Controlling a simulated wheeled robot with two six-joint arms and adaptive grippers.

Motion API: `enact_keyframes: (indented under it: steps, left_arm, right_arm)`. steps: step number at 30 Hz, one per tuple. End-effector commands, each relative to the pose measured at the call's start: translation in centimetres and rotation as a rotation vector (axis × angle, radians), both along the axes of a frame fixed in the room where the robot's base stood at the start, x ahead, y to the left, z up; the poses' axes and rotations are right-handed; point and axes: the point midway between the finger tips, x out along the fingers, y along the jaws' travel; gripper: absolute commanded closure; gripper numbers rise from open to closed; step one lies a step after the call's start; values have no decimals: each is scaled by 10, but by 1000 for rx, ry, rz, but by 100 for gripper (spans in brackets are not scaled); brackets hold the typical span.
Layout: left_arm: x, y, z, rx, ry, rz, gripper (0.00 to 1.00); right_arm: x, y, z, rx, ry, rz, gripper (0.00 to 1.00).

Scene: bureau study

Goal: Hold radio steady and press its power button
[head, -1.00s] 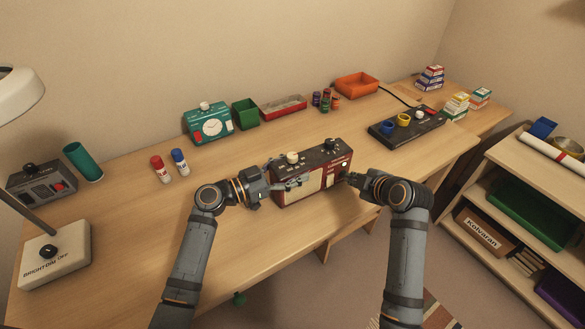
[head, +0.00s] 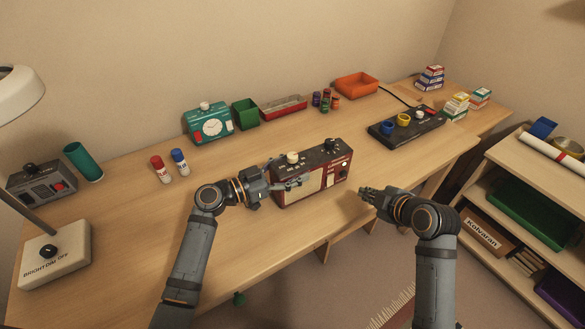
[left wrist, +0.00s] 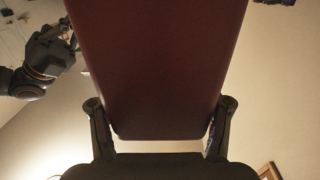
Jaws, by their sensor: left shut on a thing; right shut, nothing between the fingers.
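The radio (head: 311,182) is a dark red box with a cream front panel and a cream knob on top, upright near the front edge of the desk. My left gripper (head: 290,182) is shut on the radio's left end. In the left wrist view the radio's dark red side (left wrist: 155,65) fills the space between the two fingers (left wrist: 160,128). My right gripper (head: 366,193) is shut and empty, a little to the right of the radio and apart from it. The power button is too small to make out clearly.
Behind stand a teal clock radio (head: 207,123), a green bin (head: 245,113), a red tray (head: 283,107) and an orange tray (head: 356,85). A black panel (head: 407,126) lies right.

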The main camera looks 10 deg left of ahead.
Motion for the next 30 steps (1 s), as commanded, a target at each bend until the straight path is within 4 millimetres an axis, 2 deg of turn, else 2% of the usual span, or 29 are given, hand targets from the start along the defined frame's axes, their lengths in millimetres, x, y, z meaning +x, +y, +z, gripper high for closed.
enact_keyframes:
  steps: [5, 6, 11, 23, 26, 30]
  left_arm:
    - [0, 0, 0, -1, -1, 0, 96]
    - [0, 0, 0, -1, -1, 0, 29]
    - [0, 0, 0, 0, 0, 0, 8]
    - [-2, 4, -1, 1, 1, 1, 7]
    - [-11, 16, -2, 6, 1, 2, 7]
    - [-31, 44, -3, 10, 3, 0, 7]
  right_arm:
    - [0, 0, 0, 0, 0, 0, 100]
    - [0, 0, 0, 0, 0, 0, 100]
    - [0, 0, 0, 0, 0, 0, 100]
    - [0, 0, 0, 0, 0, 0, 100]
    - [0, 0, 0, 0, 0, 0, 100]
    - [0, 0, 0, 0, 0, 0, 100]
